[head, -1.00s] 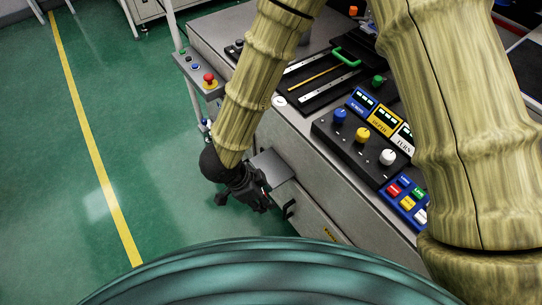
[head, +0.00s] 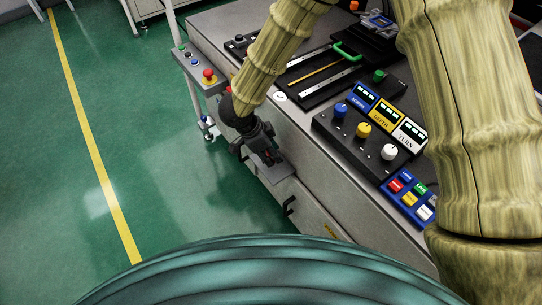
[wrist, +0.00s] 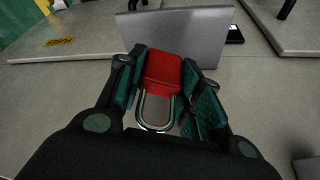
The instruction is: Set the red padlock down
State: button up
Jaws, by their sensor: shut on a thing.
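The red padlock (wrist: 162,74) is between the two fingers of my gripper (wrist: 163,82) in the wrist view, its silver shackle pointing back toward the palm. The gripper is shut on it. Beyond the padlock is a flat grey metal plate (wrist: 182,36). In the head view my gripper (head: 270,158) is over the near side of the grey plate (head: 276,172), which juts from the front of the machine. The padlock is hardly visible there, and I cannot tell whether it touches the plate.
The machine's front has a dark handle (head: 288,206) right of the plate. A post with a red emergency button (head: 209,76) stands at the left. A control panel with blue, yellow and white knobs (head: 364,130) is on top. Green floor lies open at left.

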jog(key=shift+w, duration=0.45)
jog(key=shift+w+d+f+b, duration=0.1)
jog(key=shift+f+b, duration=0.35)
jog(key=shift+f, duration=1.35)
jog(key=shift+f, duration=0.1)
jog(key=o, duration=1.1)
jog(key=p+v, duration=0.2)
jog(key=v, duration=1)
